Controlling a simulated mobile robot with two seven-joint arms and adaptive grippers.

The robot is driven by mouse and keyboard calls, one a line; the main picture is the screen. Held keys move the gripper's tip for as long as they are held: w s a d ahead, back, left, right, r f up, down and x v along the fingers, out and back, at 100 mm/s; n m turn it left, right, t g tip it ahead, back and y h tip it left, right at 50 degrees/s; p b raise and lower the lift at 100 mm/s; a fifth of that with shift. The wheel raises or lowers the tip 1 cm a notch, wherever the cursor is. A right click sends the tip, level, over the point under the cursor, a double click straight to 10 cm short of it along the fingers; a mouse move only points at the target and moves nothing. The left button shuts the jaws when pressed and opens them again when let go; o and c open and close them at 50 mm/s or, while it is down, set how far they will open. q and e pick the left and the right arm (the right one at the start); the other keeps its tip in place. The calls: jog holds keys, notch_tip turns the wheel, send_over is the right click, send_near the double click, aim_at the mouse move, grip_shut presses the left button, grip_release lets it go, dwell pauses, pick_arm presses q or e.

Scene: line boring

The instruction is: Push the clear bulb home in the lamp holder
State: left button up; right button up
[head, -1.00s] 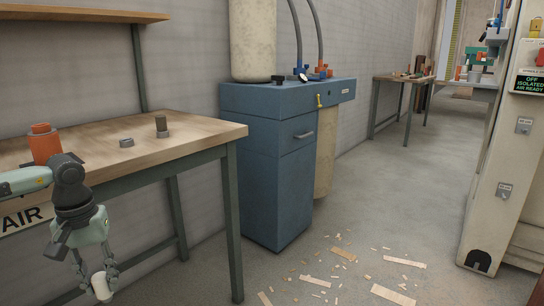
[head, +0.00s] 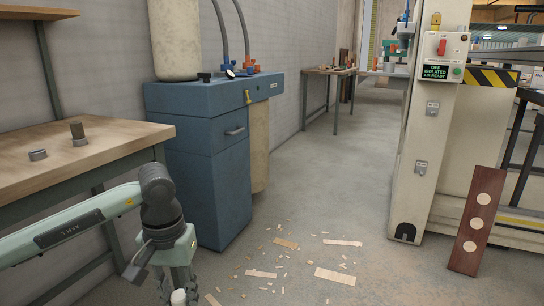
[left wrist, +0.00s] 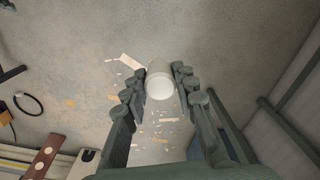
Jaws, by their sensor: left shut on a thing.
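My left gripper (head: 176,287) is at the bottom of the head view, low over the floor. In the left wrist view its fingers (left wrist: 160,88) are shut on a pale whitish cylinder (left wrist: 160,85), with one finger on each side. The top of this cylinder (head: 178,297) also shows at the lower edge of the head view. I cannot tell whether it is the clear bulb. I cannot make out a lamp holder in either view. My right gripper is not in view.
A wooden bench (head: 110,140) stands at left, beside a blue cabinet (head: 200,150). Wood scraps (head: 336,276) litter the open floor. At right are a cream machine column (head: 430,140), a control box (head: 442,58) and a leaning dark red board (head: 477,220) with pale discs.

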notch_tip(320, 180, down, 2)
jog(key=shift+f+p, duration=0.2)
jog(key=shift+p, duration=0.3)
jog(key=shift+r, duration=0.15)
